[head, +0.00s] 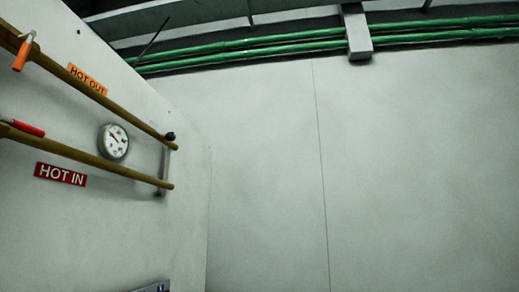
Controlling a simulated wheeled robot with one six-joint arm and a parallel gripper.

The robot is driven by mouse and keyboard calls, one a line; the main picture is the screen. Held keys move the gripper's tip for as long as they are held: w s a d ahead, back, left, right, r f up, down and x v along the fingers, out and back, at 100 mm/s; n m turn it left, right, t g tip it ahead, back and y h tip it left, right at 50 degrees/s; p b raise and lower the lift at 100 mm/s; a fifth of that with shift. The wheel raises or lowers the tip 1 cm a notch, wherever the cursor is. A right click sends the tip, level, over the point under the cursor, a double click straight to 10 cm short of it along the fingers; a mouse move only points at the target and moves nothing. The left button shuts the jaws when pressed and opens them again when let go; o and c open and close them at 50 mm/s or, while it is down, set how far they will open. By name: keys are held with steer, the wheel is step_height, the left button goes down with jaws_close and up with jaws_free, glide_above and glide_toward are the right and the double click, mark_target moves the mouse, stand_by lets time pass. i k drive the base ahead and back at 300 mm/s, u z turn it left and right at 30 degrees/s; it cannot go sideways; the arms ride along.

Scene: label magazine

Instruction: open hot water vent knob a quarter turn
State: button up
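Two yellow-brown pipes run along the left wall. The upper pipe (122,105) is beside an orange "HOT OUT" label (87,79), and the lower pipe (100,161) is above a red "HOT IN" label (60,174). A small dark knob (170,136) sits at the right end of the upper pipe. No label on it can be read, and its turn position is too small to tell. An orange-handled lever (22,54) hangs at the upper pipe's left, and a red-handled lever (27,128) lies along the lower pipe. My gripper is not in view.
A round dial gauge (114,142) is on the wall between the pipes. A grey bracket (163,165) stands near the pipe ends. Green pipes (250,42) cross overhead past a grey beam (357,30). The pale wall (420,170) at right is bare.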

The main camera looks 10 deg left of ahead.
mark_target(171, 136)
steer(key=z, duration=0.65)
steer(key=i, duration=3.25)
steer(key=u, duration=3.85)
